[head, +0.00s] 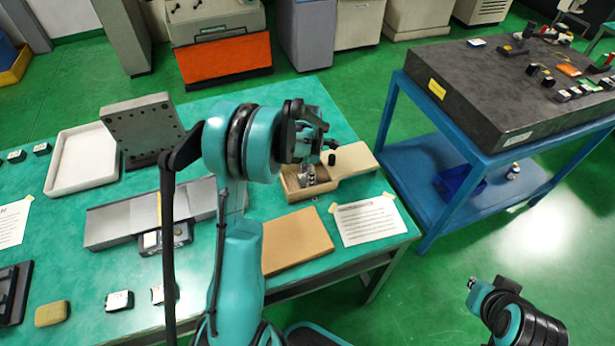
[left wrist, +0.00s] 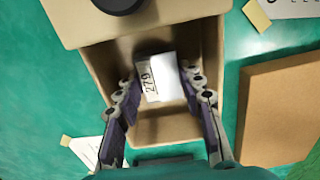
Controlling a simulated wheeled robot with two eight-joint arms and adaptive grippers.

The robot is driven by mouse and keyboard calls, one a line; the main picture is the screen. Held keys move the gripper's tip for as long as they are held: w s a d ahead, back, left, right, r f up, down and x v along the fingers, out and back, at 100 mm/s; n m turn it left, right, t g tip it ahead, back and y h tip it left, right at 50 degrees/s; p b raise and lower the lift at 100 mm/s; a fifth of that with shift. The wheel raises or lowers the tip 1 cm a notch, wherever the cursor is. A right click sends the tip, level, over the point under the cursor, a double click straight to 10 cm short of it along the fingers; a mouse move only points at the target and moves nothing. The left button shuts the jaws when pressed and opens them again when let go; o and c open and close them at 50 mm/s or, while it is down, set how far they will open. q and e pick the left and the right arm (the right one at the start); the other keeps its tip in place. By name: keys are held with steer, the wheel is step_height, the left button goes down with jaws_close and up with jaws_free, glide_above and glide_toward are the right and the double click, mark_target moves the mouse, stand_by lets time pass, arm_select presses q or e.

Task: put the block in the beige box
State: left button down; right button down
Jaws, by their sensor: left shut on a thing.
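The beige box (left wrist: 91,76) is an open, wooden-looking box with a black knob (left wrist: 120,3) on its covered part. In the head view the box (head: 327,191) sits at the table's right end. My left gripper (left wrist: 158,80) points down over the open compartment, its two fingers on either side of the block (left wrist: 166,88). The block is small, with a white face marked 279. My left gripper is shut on it, within the box's outline; its height above the floor is hard to tell. In the head view my left gripper (head: 311,170) partly hides the block.
A brown board (head: 296,240) and a paper sheet (head: 367,220) lie in front of the box. A blue cart (head: 470,150) stands right.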

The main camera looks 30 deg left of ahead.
arm_select(q)
steer(key=c, duration=1.4)
jaws_free()
steer(key=shift+f, duration=0.15)
steer(key=o, duration=0.4)
steer(key=shift+o, duration=0.2)
steer(key=shift+r, duration=0.2)
